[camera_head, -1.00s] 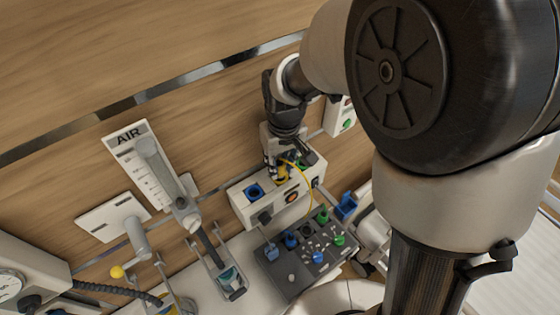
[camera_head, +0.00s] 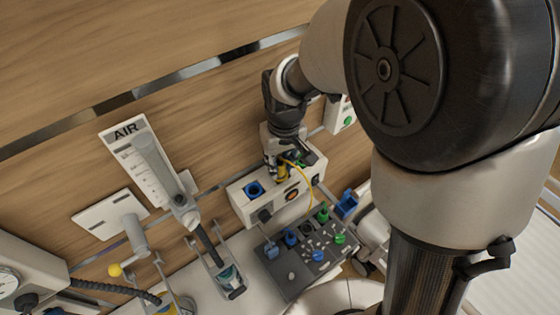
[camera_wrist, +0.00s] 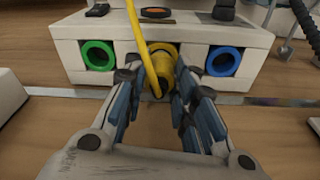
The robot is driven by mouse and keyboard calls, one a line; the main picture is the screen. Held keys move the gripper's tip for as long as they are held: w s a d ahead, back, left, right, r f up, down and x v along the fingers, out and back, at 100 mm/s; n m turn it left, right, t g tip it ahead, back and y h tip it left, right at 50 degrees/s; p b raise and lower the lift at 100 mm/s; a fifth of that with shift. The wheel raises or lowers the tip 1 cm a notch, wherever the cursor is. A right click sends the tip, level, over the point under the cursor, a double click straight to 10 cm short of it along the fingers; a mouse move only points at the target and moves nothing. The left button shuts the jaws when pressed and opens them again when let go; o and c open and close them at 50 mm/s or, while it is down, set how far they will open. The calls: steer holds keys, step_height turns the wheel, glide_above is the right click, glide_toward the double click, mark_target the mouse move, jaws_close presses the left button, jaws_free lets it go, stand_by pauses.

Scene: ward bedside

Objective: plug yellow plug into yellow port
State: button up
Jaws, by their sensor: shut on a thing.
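The yellow plug (camera_wrist: 160,72), with its yellow cable (camera_wrist: 149,52), is between the two fingers of my gripper (camera_wrist: 158,112), which is shut on it. The plug is in line with the middle of the white port box (camera_wrist: 192,57), between a green port (camera_wrist: 98,55) and a blue port (camera_wrist: 223,61). The plug and gripper hide the yellow port, so I cannot tell how deep the plug sits. In the head view, my gripper (camera_head: 279,170) is at the top of the box, and the yellow cable (camera_head: 309,190) curves down to the right.
A dark tray (camera_head: 287,285) with several blue and green plugs lies in front of the box. The AIR flowmeter (camera_head: 160,175) is on the wall to the left. A blue holder (camera_head: 347,203) is right of the tray. The wooden wall stands close behind.

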steer(key=shift+f+b, duration=0.4)
steer(key=shift+f, duration=0.1)
stand_by(0.9)
steer(key=o, duration=1.1)
steer(key=shift+o, duration=0.2)
steer(key=shift+r, duration=0.15)
step_height(320, 180, up, 11)
steer(key=s, duration=0.1)
steer(key=s+d+f+m+t+b, duration=0.1)
steer(key=s+d+f+m+b, duration=0.1)
steer(key=s+d+b, duration=0.3)
steer(key=s+d+f+m+t+b, duration=0.2)
steer(key=s+d+f+b, duration=0.3)
steer(key=s, duration=0.8)
steer(key=d+b, duration=0.1)
steer(key=d, duration=0.1)
steer(key=shift+s+d+m+h, duration=0.25)
steer(key=shift+d+m+h, duration=0.05)
